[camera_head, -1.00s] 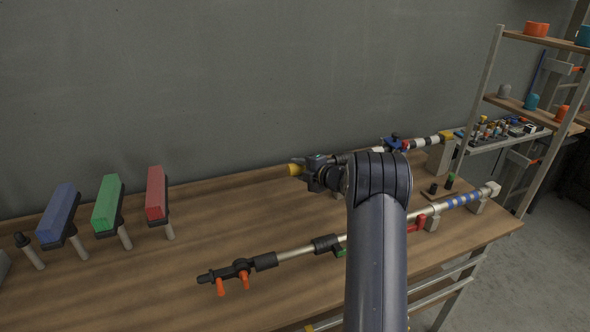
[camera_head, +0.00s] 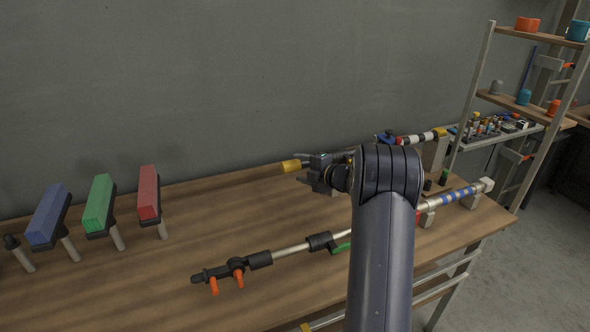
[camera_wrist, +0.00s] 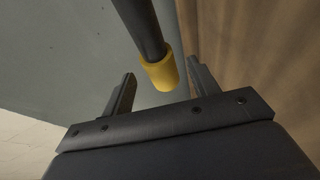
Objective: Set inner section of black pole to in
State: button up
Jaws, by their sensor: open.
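The black pole (camera_wrist: 139,22) lies along the back of the bench. Its yellow end cap (camera_head: 291,166) sticks out to the left of my gripper (camera_head: 304,169). Much of its middle is hidden behind my arm. Its far end, with red and white bands (camera_head: 411,139) and a blue clamp (camera_head: 386,138), shows to the right of the arm. In the wrist view my gripper (camera_wrist: 161,70) is open, with the yellow cap (camera_wrist: 162,72) between the two fingers in the picture. I see no finger pressed on it.
A second pole with a silver tube (camera_head: 291,250), orange levers and blue bands lies nearer the front of the bench (camera_head: 150,290). Blue (camera_head: 48,214), green (camera_head: 99,203) and red (camera_head: 148,192) blocks stand on the left. A shelf rack (camera_head: 525,105) stands at the right.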

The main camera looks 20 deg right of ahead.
aim_at(292, 169)
jog(key=b+v, duration=0.1)
jog(key=v, duration=0.5)
jog(key=shift+s+d, duration=0.15)
jog(key=shift+s, duration=0.2)
jog(key=shift+w+r, duration=0.1)
jog(key=x, duration=0.3)
jog(key=p+x, duration=0.1)
jog(key=x, duration=0.3)
jog(key=p+x, duration=0.1)
jog(key=x, duration=0.3)
jog(key=shift+a, duration=1)
